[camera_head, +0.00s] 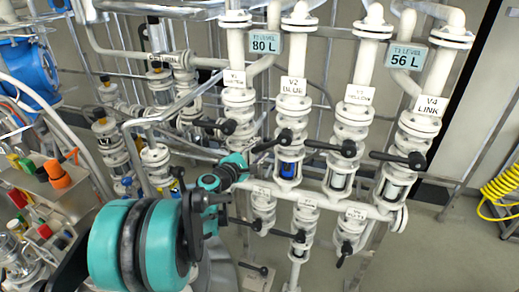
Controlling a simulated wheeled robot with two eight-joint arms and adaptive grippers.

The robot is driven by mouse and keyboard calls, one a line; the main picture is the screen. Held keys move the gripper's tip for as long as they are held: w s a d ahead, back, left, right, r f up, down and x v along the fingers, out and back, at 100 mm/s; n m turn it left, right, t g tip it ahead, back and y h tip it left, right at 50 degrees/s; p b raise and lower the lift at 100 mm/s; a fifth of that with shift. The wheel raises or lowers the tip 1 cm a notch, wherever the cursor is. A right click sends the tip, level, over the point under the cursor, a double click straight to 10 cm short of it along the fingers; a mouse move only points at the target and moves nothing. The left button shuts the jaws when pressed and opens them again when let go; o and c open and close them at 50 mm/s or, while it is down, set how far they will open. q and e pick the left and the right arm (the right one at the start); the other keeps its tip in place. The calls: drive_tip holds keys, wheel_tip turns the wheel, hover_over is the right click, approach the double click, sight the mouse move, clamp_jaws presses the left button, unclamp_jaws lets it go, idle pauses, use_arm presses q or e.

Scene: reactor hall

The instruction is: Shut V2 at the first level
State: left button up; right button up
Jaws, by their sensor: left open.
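The pipe labelled V2 BLUE (293,87) stands in the middle of the head view, between V1 and V3. Its black lever handle (270,144) reaches out to the left and slightly down from the valve body. A sight glass with blue content (288,170) sits just below that handle. My left gripper (243,163), teal and black, is just left of and below the free end of this handle. It is open, and I cannot tell whether it touches the lever. My arm hides part of the pipework behind it. My right gripper is not in view.
The V1 (234,79), V3 YELLOW (359,94) and V4 LINK (430,105) pipes stand close beside V2, each with a black lever. Several lower levers (297,236) stick out beneath. A panel with coloured knobs (45,190) is at left; a yellow hose (500,190) at right.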

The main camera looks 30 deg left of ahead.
use_arm(q)
drive_tip(key=s, duration=1.1)
drive_tip(key=shift+r, duration=0.4)
idle(6.5)
